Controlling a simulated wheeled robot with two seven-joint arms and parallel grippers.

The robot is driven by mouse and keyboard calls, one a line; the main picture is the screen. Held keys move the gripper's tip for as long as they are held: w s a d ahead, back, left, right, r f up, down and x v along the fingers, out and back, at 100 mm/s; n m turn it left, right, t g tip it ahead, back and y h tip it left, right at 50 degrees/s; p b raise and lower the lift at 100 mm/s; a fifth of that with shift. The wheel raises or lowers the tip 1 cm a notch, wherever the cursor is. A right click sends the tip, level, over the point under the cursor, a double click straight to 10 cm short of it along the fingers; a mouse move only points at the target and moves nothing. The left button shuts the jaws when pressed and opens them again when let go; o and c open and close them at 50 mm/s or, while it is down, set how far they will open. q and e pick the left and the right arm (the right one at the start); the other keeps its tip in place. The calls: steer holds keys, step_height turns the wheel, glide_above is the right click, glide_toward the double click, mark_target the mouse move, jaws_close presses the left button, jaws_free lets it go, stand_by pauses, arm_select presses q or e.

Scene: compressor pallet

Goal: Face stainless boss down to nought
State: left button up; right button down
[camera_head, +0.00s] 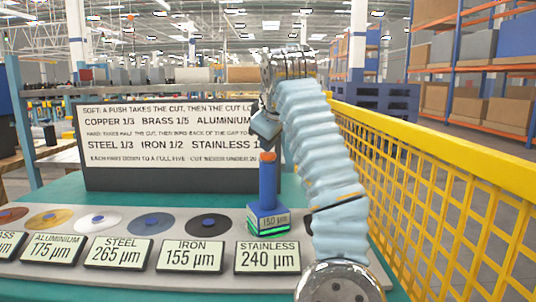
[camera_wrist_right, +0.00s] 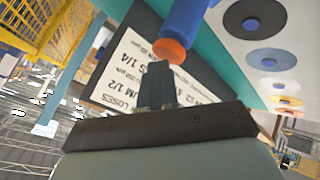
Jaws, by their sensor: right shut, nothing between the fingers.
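A blue facing tool (camera_head: 268,185) with an orange cap stands upright at the stainless station. Its square base reads 150 µm and has a green-lit lower edge. The stainless boss is hidden beneath it. The stainless plate (camera_head: 267,257) in front reads 240 µm. My right gripper (camera_head: 266,138) is shut and empty, pointing down just above the orange cap. In the right wrist view, the shut fingers (camera_wrist_right: 157,75) are close to the tool's orange end (camera_wrist_right: 170,50); I cannot tell whether they touch. My left gripper is not in view.
Readout plates for iron (camera_head: 191,255), 155 µm, steel (camera_head: 118,252), 265 µm, and aluminium (camera_head: 56,247), 175 µm, stand in a row before discs with blue centres. A rule board (camera_head: 180,180) stands behind. A yellow mesh fence (camera_head: 440,200) runs along the right.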

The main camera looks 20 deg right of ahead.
steer(key=shift+f+b, duration=0.3)
steer(key=shift+f, duration=0.05)
steer(key=shift+r, duration=0.15)
stand_by(0.4)
steer(key=shift+r+p, duration=1.05)
steer(key=shift+p, duration=0.1)
steer(key=shift+f, duration=0.1)
